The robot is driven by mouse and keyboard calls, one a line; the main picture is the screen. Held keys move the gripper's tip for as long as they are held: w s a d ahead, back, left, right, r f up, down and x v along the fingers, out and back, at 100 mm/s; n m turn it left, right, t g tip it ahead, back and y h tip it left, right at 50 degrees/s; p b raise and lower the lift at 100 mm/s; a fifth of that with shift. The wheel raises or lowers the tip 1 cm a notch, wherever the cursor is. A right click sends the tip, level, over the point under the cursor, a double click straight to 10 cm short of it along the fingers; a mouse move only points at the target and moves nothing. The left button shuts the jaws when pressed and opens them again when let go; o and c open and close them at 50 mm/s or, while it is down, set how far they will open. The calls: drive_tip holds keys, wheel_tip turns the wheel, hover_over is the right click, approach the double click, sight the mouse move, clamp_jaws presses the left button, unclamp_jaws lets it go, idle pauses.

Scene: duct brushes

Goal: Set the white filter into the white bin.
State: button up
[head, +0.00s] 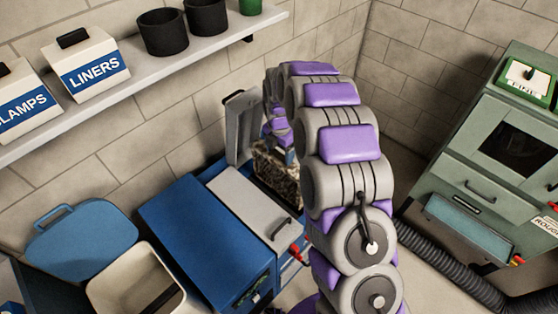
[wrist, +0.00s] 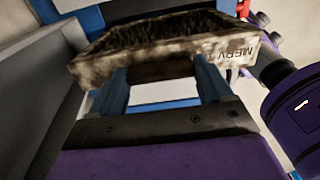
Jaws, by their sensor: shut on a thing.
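The white filter (wrist: 205,55) has a pale frame stained brown, dark dirty media and printed letters starting "MERV". In the wrist view, the two blue fingers of my gripper (wrist: 162,82) are shut on its near edge. In the head view the filter (head: 278,172) shows as a mottled brown and pale block beside the blue unit, below my wrist. My arm hides part of it, and its far side is out of sight. The white bin (head: 110,281) is the open cream box at the lower left, well left of my gripper, with a dark strip inside.
The blue unit (head: 190,225) with a grey top stands between the bin and my arm, and a grey panel (head: 241,125) stands upright behind it. A blue lid (head: 85,243) leans behind the bin. A green cabinet (head: 500,150) and black hose (head: 440,271) are at right.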

wheel_tip(320, 180, up, 8)
drive_tip(key=shift+f+p, duration=0.1)
drive_tip(key=shift+p, duration=0.4)
wheel_tip(320, 180, up, 9)
drive_tip(key=p, duration=0.4)
drive_tip(key=shift+w+a+r+p, duration=0.1)
drive_tip(key=shift+w+r+p, duration=0.1)
drive_tip(key=shift+r, duration=0.25)
drive_tip(key=shift+w+a+r+p, duration=0.1)
drive_tip(key=shift+r+p, duration=0.05)
drive_tip(key=shift+r, duration=0.3)
clamp_jaws()
wheel_tip(320, 180, up, 12)
drive_tip(key=p, duration=0.5)
drive_tip(key=shift+s+d+p, duration=0.15)
drive_tip(key=shift+s+p, duration=0.1)
drive_tip(key=shift+p, duration=0.05)
drive_tip(key=shift+f, duration=0.15)
